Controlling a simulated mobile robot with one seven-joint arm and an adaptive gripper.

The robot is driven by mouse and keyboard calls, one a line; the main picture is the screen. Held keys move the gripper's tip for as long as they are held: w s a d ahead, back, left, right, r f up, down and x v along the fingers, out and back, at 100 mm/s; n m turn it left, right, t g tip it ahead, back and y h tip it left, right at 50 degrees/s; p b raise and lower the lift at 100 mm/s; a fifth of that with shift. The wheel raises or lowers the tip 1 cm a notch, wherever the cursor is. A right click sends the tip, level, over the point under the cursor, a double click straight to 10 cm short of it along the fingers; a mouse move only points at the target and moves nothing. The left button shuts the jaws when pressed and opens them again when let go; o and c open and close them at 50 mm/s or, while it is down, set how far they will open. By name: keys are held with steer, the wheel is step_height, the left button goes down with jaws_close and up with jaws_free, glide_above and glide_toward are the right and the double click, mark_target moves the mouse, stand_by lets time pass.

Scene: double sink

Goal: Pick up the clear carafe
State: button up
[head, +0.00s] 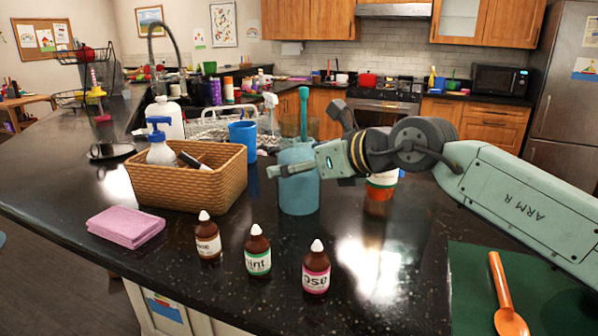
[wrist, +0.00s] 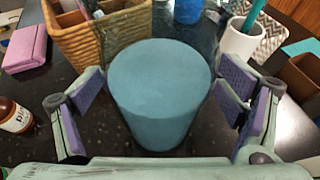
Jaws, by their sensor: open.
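The clear carafe (head: 298,197) stands upright on the dark counter, right of the wicker basket. It appears filled with teal-blue contents, with faint clear walls rising above them. In the wrist view the carafe (wrist: 155,112) fills the middle. My gripper (head: 290,169) reaches in from the right at the carafe's upper part. In the wrist view my gripper (wrist: 158,92) is open, with one finger on each side of the carafe and visible gaps between. The carafe's far side is hidden.
Three brown dropper bottles (head: 257,250) stand in front, and a pink cloth (head: 126,227) lies front left. A blue cup (head: 243,138) and a white holder (wrist: 240,42) stand behind. An orange-and-white container (head: 380,185) is right of the carafe.

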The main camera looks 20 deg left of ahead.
steer(key=shift+c, duration=0.4)
steer(key=shift+r, duration=0.1)
steer(key=c, duration=1.8)
steer(key=shift+r, duration=0.1)
